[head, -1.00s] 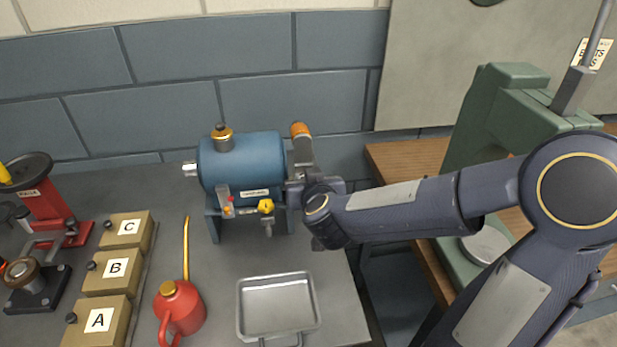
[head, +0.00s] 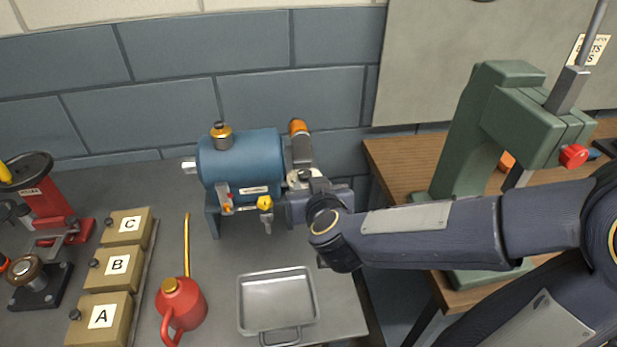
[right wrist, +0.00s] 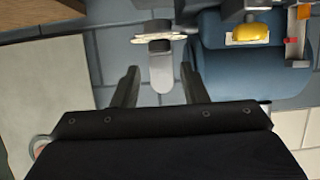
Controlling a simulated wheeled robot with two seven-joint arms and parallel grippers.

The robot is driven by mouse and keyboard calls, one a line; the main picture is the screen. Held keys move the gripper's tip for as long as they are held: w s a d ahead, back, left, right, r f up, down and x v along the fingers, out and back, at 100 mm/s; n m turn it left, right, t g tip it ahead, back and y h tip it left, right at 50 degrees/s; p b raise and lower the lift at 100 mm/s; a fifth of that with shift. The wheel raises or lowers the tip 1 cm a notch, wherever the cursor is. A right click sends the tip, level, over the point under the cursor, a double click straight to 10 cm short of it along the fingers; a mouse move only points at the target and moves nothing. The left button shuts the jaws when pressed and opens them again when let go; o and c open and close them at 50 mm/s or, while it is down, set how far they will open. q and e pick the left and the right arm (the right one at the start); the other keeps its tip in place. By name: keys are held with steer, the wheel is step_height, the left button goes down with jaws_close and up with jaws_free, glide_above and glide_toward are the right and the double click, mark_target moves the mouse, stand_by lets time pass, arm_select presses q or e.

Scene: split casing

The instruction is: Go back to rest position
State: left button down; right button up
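The blue casing (head: 240,160) stands on legs on the grey bench, with a brass-topped cap (head: 221,136) on top and a yellow knob (head: 265,203) on its front. A grey lever with an orange end (head: 298,128) stands upright at its right end. My right gripper (head: 300,203) is just right of the casing, below the lever; its fingers are hard to make out there. In the right wrist view, my right gripper (right wrist: 160,88) has its fingers spread, with a grey lever-like part (right wrist: 161,65) seen between them and gaps on both sides. My left gripper is not in view.
A metal tray (head: 278,303) and a red oil can (head: 180,305) sit at the bench front. Boxes A, B and C (head: 117,265) and a red tool (head: 50,210) stand left. A green press (head: 470,130) stands on a wooden table (head: 400,165) at right.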

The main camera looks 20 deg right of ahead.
steer(key=shift+s+a+r, duration=0.1)
steer(key=shift+s+r, duration=0.05)
steer(key=shift+s, duration=0.35)
steer(key=s+a+r+n+g+y, duration=0.2)
steer(key=s+a+y, duration=0.3)
steer(key=s+y, duration=0.2)
steer(key=s+d+f+g, duration=0.2)
steer(key=s+f, duration=0.1)
steer(key=s, duration=0.3)
steer(key=s+d+f+m+g, duration=0.1)
steer(key=s+f+g, duration=0.2)
steer(key=s, duration=0.3)
steer(key=shift+s+d, duration=0.35)
steer(key=shift+s, duration=0.05)
